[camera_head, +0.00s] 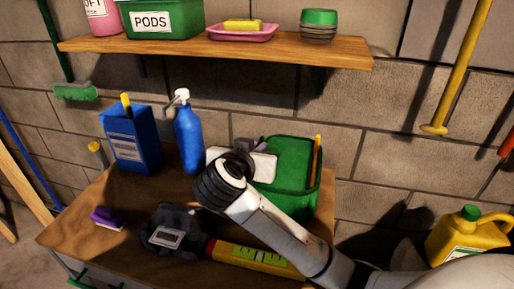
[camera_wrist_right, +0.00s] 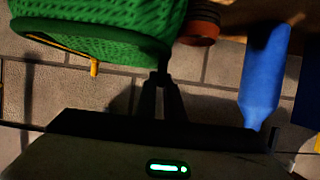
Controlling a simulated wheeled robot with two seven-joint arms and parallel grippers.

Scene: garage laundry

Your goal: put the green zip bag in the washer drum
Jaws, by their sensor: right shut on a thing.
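The green zip bag (camera_head: 290,195) stands on the workbench towards its right side, with an orange-yellow strip at its right edge. In the right wrist view the bag (camera_wrist_right: 85,18) has a woven texture, a dark lower edge and a yellow pull hanging from it. My right gripper (camera_head: 258,146) is at the bag's left side and hides part of it. In the right wrist view its fingertips (camera_wrist_right: 161,75) are close together at the bag's edge, shut on it; the exact grip is dark. My left gripper and the washer drum are not in view.
A blue pump bottle (camera_head: 188,135) and blue box (camera_head: 132,140) stand left of the bag. Dark cloth (camera_head: 160,215), a yellow-green strip (camera_head: 250,258) and a purple brush (camera_head: 105,217) lie in front. A wooden shelf (camera_head: 345,50) hangs above; a yellow jug (camera_head: 468,235) is right.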

